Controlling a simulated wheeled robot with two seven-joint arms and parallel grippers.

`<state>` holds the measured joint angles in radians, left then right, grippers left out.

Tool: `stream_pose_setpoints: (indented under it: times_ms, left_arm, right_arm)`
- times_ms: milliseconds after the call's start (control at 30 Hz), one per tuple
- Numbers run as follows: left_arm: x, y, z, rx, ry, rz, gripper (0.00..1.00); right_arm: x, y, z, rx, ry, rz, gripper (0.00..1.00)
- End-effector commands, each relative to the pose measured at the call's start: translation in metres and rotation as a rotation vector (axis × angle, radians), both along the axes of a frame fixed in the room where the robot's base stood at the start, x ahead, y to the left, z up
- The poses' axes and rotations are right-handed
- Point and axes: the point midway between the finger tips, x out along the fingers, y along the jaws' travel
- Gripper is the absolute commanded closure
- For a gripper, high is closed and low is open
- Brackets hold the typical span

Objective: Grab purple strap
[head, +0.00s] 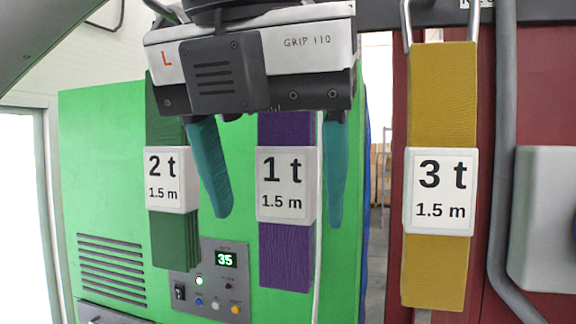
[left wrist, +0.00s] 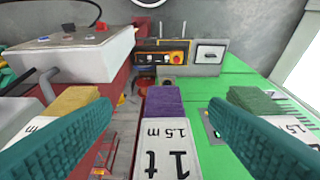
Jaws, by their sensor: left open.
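The purple strap (head: 286,250) hangs in the middle of the head view, with a white label reading "1 t 1.5 m" (head: 286,186). My left gripper (head: 272,200) is open, its teal fingers pointing down, one to each side of the strap in the picture. The gripper body hides the strap's top. In the left wrist view the purple strap (left wrist: 164,101) lies between the two spread fingers (left wrist: 160,125), with a gap on each side. Contact is not visible. My right gripper is not in view.
A green strap (head: 176,240) labelled "2 t" hangs close on the left, and a yellow strap (head: 440,90) labelled "3 t" on the right. Behind are a green cabinet (head: 110,180) with a control panel (head: 215,280) and a grey pipe (head: 505,120).

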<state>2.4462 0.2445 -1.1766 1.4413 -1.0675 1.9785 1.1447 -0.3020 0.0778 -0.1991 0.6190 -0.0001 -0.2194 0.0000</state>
Motion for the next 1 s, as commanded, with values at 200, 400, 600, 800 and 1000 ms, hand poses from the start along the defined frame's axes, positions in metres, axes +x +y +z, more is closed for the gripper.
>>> stream_pose_setpoints:
  times_ms: [200, 400, 600, 800, 1000]
  left_arm:
    - [0.008, -0.002, -0.017, -0.001, 0.001, 0.001, 0.31]
    - [0.016, -0.002, -0.031, 0.001, 0.002, 0.0, 0.31]
    - [0.027, -0.005, -0.056, 0.0, 0.001, 0.002, 0.31]
    - [0.03, -0.006, -0.065, -0.003, 0.0, 0.001, 0.31]
    - [0.029, -0.006, -0.065, -0.003, 0.0, 0.001, 0.31]
  right_arm:
    - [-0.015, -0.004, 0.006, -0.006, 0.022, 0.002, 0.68]
    - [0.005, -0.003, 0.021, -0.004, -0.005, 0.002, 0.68]
    - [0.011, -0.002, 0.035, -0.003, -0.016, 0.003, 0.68]
    - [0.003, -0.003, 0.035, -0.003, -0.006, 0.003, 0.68]
    - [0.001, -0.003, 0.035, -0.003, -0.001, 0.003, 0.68]
